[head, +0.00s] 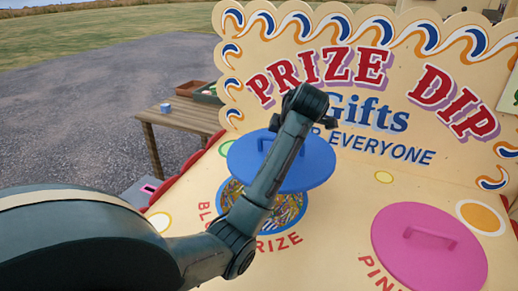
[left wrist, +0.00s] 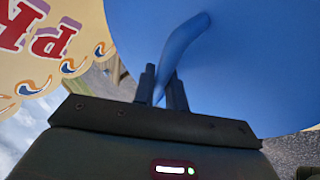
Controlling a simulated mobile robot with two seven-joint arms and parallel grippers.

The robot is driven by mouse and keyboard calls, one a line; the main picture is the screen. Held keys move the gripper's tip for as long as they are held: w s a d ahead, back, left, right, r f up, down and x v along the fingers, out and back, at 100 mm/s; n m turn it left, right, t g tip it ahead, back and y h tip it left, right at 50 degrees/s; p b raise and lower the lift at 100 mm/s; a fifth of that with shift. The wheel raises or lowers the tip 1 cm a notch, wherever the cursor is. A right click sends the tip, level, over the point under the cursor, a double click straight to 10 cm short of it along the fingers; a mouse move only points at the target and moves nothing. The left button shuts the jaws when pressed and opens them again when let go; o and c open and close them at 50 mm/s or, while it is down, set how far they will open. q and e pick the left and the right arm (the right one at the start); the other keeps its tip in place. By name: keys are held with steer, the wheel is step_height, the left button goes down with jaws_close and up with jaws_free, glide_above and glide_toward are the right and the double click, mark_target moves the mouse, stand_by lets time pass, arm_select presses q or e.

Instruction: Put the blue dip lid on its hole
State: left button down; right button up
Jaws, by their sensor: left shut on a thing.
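The blue dip lid (head: 310,165) is a round disc with a raised bar handle. It hangs above the blue-rimmed hole (head: 290,212), which has colourful bits inside, and hides its back part; the gap's size is hard to tell. My left gripper (left wrist: 162,88) is shut on the lid's handle (left wrist: 182,45). In the left wrist view the lid (left wrist: 255,70) fills the upper right. In the head view my arm crosses in front of the lid and mostly hides the fingers. My right gripper is in neither view.
A pink lid (head: 425,262) lies on the cream counter (head: 345,220) at the right. The tall "Prize Dip" board (head: 400,70) rises behind the counter. A wooden table (head: 180,117) with a small blue object (head: 165,107) and trays (head: 190,88) stands at the left.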

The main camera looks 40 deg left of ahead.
mark_target(260, 152)
arm_select(q)
steer(key=a+n+g, duration=0.1)
steer(key=a+n+p, duration=0.1)
steer(key=a, duration=0.1)
steer(key=s+a+f+n+g, duration=0.1)
steer(key=shift+a+f+n+g+y+p, duration=0.1)
steer(key=shift+a+n+g+y+p, duration=0.05)
steer(key=shift+n+g+y+p, duration=0.2)
steer(key=f+n, duration=0.1)
steer(key=s+f+n+g+p, duration=0.1)
steer(key=f+n, duration=0.1)
steer(key=shift+s+a+f+g+p, duration=0.25)
steer(key=shift+s+f+p, duration=0.1)
steer(key=shift+s+p, duration=0.05)
steer(key=shift+s+d+f+n, duration=0.1)
steer(key=shift+f+n, duration=0.15)
steer(key=shift+f, duration=0.05)
steer(key=shift+f+y+b, duration=0.25)
steer(key=shift+f+b, duration=0.05)
steer(key=shift+f, duration=0.3)
step_height(260, 152, down, 7)
steer(key=b, duration=0.6)
steer(key=shift+w+f, duration=0.2)
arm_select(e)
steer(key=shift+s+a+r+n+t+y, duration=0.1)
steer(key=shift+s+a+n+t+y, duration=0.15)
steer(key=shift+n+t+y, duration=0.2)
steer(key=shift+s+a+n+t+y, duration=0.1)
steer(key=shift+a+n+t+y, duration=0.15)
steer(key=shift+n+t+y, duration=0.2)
